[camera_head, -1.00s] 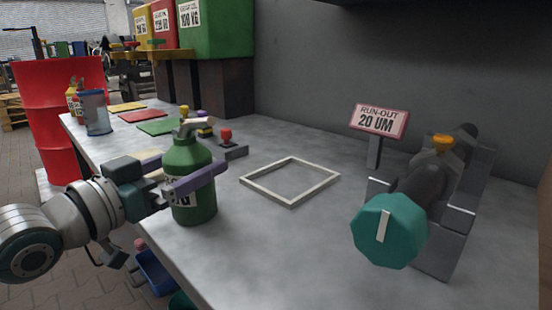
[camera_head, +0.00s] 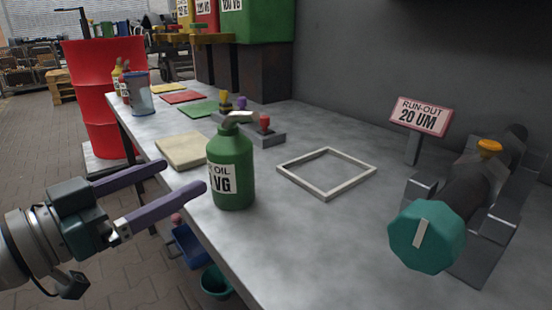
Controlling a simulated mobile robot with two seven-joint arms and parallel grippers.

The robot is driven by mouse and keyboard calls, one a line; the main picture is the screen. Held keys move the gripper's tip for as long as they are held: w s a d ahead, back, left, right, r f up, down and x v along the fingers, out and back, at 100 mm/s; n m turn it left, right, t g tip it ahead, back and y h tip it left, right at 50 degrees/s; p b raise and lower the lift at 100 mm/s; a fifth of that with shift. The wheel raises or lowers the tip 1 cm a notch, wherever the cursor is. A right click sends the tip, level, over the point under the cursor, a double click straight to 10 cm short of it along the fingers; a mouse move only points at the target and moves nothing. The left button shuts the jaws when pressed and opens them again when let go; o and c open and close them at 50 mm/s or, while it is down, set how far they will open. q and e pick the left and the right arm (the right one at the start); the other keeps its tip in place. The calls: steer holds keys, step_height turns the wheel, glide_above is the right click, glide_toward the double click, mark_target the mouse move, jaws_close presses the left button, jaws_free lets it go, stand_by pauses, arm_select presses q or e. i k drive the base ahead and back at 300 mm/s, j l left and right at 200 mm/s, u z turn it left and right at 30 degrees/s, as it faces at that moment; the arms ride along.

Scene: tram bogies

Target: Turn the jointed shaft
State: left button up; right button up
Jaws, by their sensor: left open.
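The jointed shaft (camera_head: 471,191) is a dark bar lying in grey metal supports (camera_head: 416,190) at the right of the bench. It has a teal many-sided knob (camera_head: 440,245) with a white mark at its near end and an orange piece (camera_head: 489,147) on top. My left gripper (camera_head: 184,181) is open and empty at the left, over the bench's near edge. Its two purple fingers point right, towards a green oil bottle (camera_head: 231,165), far from the shaft. My right gripper is not in view.
A pink "RUN-OUT 20 UM" sign (camera_head: 420,116) stands behind the shaft. A pale square frame (camera_head: 327,193) lies mid-bench. A small block with a red knob (camera_head: 265,124) stands behind the bottle. Colored mats (camera_head: 182,150) lie farther back.

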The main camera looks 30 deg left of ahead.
mark_target(429, 237)
steer(key=k+j+z, duration=0.1)
steer(key=z, duration=0.25)
steer(key=k+z, duration=0.35)
